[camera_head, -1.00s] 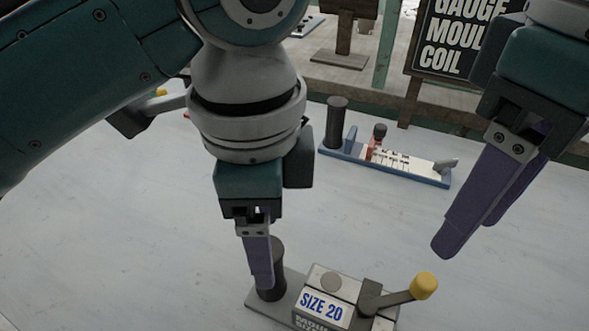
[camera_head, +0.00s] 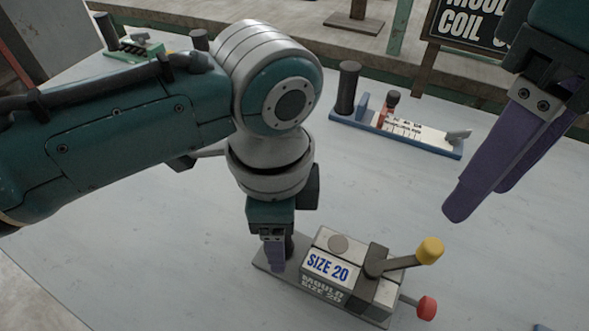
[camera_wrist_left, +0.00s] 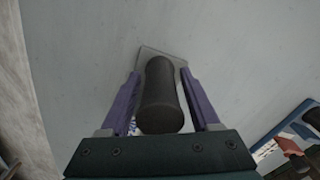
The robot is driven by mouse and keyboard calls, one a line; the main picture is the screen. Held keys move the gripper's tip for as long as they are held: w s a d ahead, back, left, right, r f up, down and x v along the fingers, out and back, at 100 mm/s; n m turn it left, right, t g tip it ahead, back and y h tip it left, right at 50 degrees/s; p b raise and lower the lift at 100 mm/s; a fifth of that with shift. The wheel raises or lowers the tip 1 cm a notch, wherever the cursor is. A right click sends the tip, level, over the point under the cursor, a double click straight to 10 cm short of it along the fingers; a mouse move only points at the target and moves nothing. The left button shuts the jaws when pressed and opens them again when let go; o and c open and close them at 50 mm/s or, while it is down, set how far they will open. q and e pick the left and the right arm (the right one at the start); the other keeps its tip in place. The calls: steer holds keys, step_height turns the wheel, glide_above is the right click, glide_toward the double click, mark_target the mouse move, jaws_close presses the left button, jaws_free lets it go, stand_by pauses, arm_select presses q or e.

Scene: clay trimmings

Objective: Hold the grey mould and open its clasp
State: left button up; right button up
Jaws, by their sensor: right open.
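The grey mould (camera_head: 355,299) sits at the lower middle of the table in the head view, with a "SIZE 20" label on top. A dark lever with a yellow knob (camera_head: 430,250) rises from its dark clasp (camera_head: 376,262). A red knob (camera_head: 426,308) sticks out at its right end. My left gripper (camera_head: 275,262) is low at the mould's dark upright post; the left wrist view shows the post (camera_wrist_left: 161,100) between its fingers, with narrow gaps on both sides. My right gripper (camera_head: 480,205) is open and empty, above and right of the mould.
A blue-based gauge (camera_head: 400,135) with a dark post stands farther back on the table. A green item (camera_head: 135,47) is at the back left, and a dark sign (camera_head: 465,30) stands behind. The table between mould and gauge is clear.

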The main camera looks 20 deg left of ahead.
arm_select(q)
jaws_close()
stand_by(1.0)
